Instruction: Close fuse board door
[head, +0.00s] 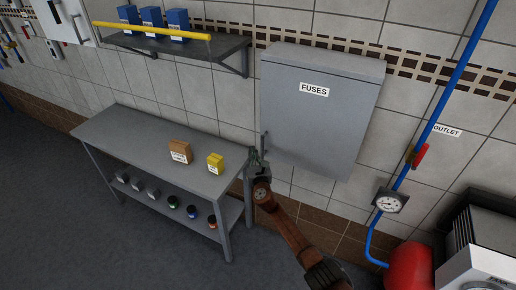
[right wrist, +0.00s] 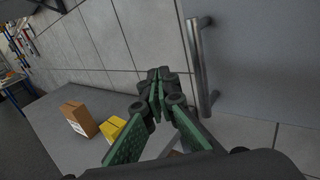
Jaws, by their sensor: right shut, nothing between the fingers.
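The grey fuse board (head: 318,115) with a FUSES label hangs on the tiled wall, and its door looks flush with the box in the head view. A vertical bar handle (right wrist: 201,68) stands on the left side of the door in the right wrist view. My right gripper (head: 256,160) is at the lower left corner of the door, beside the handle. In the right wrist view its fingers (right wrist: 157,88) are shut and empty, left of the handle and apart from it. My left gripper is in neither view.
A grey table (head: 150,138) stands left of the gripper, with a brown box (head: 180,152) and a yellow box (head: 215,163) on top. A shelf (head: 180,45) is above it. A blue pipe (head: 440,103), a gauge (head: 389,201) and a red tank (head: 408,268) are at the right.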

